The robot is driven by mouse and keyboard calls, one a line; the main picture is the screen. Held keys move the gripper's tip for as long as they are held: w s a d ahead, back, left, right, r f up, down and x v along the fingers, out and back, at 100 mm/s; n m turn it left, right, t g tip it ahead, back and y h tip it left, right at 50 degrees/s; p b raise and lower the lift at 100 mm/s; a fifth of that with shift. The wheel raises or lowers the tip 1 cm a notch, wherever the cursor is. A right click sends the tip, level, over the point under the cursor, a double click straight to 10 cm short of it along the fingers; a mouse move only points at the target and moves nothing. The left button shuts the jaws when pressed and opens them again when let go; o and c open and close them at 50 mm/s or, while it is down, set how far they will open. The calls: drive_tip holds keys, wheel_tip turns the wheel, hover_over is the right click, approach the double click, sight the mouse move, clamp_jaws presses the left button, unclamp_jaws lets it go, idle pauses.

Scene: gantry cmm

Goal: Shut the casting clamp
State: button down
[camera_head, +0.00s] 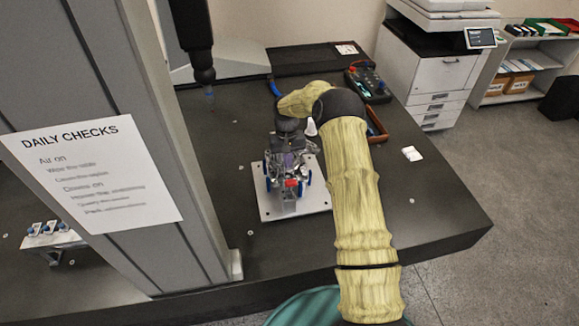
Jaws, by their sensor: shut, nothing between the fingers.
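A pale fixture plate (318,198) lies on the dark table, with a grey metal casting assembly (289,200) on it. Blue parts (308,178) stand at its sides, and a small red part (291,183) shows at its front. The clamp is not clearly separable from this cluster, and I cannot tell its lever's position. My arm reaches over from the right, and my gripper (288,160) points down at the cluster. Its fingers look shut and empty, but they blend with the metal parts behind. I cannot tell whether they touch anything.
A grey upright column (150,150) with a checklist sheet (90,170) stands at left. A dark probe head (203,70) hangs behind the plate. A control pendant (368,84) lies at the back right. The table's right part is mostly clear, with a small white block (412,153).

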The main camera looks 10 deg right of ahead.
sight(290, 185)
drive_tip(key=s+f, duration=0.1)
drive_tip(key=s+f+p, duration=0.1)
drive_tip(key=shift+s, duration=0.4)
drive_tip(key=shift+a, duration=0.2)
drive_tip(key=shift+s, duration=0.15)
